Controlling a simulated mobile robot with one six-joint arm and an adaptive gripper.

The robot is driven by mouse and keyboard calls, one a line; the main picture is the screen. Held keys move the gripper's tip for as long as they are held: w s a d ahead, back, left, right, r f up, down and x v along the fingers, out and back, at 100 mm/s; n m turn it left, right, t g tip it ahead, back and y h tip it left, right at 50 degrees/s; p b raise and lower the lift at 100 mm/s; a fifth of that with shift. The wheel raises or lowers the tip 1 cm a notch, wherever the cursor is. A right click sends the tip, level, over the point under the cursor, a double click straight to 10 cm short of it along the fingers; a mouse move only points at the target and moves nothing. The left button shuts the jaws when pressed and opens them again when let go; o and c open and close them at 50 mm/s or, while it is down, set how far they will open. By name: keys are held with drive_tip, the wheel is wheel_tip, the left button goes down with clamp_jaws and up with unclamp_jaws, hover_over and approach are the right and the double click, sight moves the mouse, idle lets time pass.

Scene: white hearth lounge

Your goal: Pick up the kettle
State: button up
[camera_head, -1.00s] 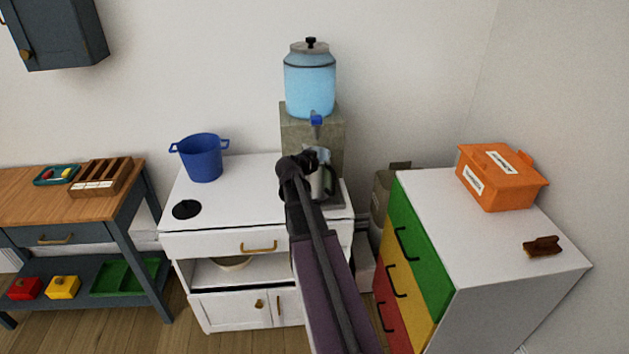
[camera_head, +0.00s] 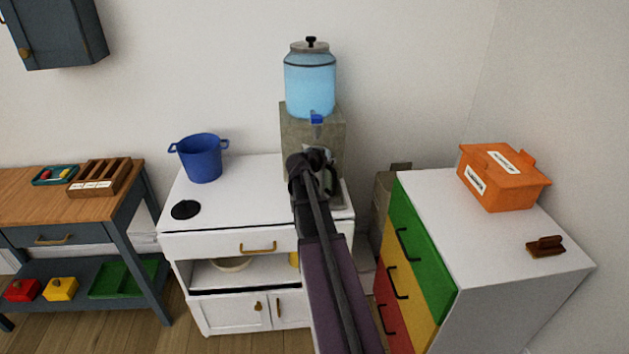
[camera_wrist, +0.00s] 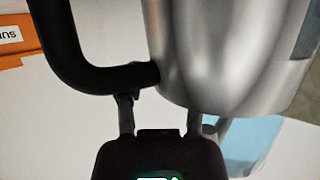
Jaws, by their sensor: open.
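The kettle (camera_head: 331,180) stands at the right end of the white counter, in front of the water dispenser. My arm and gripper (camera_head: 318,158) cover much of it in the head view. In the wrist view, the kettle's silver body (camera_wrist: 225,50) fills the upper right, and its black handle (camera_wrist: 62,50) curves down the left and joins the body. My gripper (camera_wrist: 160,108) is open, its two fingers just below the handle's joint and the body in the picture. I cannot tell whether a finger touches the kettle.
A water dispenser (camera_head: 310,85) on a stone block (camera_head: 297,130) stands close behind the kettle. A blue pot (camera_head: 201,160) sits on the white counter (camera_head: 235,205). To the right is a drawer cabinet (camera_head: 425,190) with an orange box (camera_head: 500,180) and a brown object (camera_head: 546,246).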

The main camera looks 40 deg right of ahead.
clamp_jaws()
drive_tip(key=shift+w+r, duration=0.1)
drive_tip(key=shift+r, duration=0.1)
idle(0.4)
drive_tip(key=r+p, duration=0.2)
drive_tip(key=s+r+p, duration=0.1)
drive_tip(key=shift+a+r+p, duration=0.1)
drive_tip(key=shift+a+p, duration=0.15)
drive_tip(key=shift+p, duration=0.05)
drive_tip(key=s+a+r+p, duration=0.1)
drive_tip(key=s+a, duration=0.7)
drive_tip(key=s, duration=0.4)
drive_tip(key=shift+s+a+r, duration=0.2)
drive_tip(key=shift+a+r, duration=0.05)
idle(0.7)
